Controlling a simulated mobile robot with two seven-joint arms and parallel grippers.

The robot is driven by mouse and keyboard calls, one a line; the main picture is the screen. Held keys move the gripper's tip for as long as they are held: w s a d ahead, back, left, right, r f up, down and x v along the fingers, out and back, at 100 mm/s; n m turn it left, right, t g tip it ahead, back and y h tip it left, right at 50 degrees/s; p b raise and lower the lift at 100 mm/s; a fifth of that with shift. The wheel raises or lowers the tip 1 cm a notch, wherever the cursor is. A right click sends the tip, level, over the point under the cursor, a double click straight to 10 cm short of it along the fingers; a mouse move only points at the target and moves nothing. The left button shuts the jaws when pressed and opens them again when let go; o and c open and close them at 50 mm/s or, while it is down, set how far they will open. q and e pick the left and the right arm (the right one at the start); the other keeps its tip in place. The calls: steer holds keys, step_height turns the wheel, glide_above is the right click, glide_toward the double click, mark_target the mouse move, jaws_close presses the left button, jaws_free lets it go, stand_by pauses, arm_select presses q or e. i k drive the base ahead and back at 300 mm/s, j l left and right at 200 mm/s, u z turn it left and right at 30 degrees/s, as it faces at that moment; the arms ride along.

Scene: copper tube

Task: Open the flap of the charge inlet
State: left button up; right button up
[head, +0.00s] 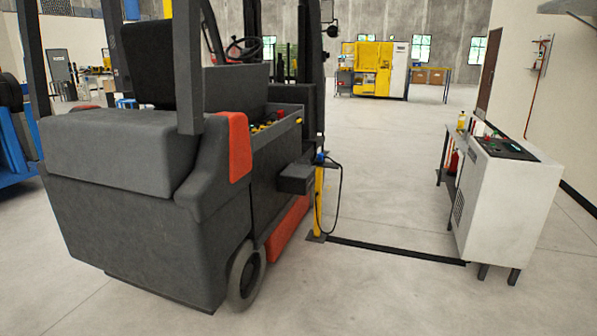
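A large grey and orange forklift (130,160) stands at the left and middle of the head view, seen from behind. A dark grey box (296,179) juts out from its right side at about mid height. This may be the charge inlet, but no flap can be made out on it. A yellow post (319,200) stands just right of the box. A blue connector (320,158) is at the post's top, with a black cable (340,190) hanging in a loop. Neither of my grippers is in view.
A white cabinet (508,205) with a dark control panel stands at the right, beside a small table (447,150). A black floor strip (395,250) runs between post and cabinet. The floor in front is clear.

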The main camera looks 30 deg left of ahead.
mark_target(294, 170)
steer(key=i+j+u, duration=0.15)
steer(key=i, duration=0.6)
steer(key=i+u, duration=0.2)
steer(key=i, duration=0.6)
steer(key=i+l+u, duration=0.15)
steer(key=i, duration=0.6)
steer(key=i+l+u, duration=0.2)
steer(key=i, duration=0.55)
steer(key=i+l+u, duration=0.2)
steer(key=i+u, duration=0.3)
steer(key=i+l+u, duration=0.75)
steer(key=u, duration=0.2)
steer(key=i+l+u, duration=0.2)
steer(key=l+u, duration=0.25)
steer(key=l, duration=0.2)
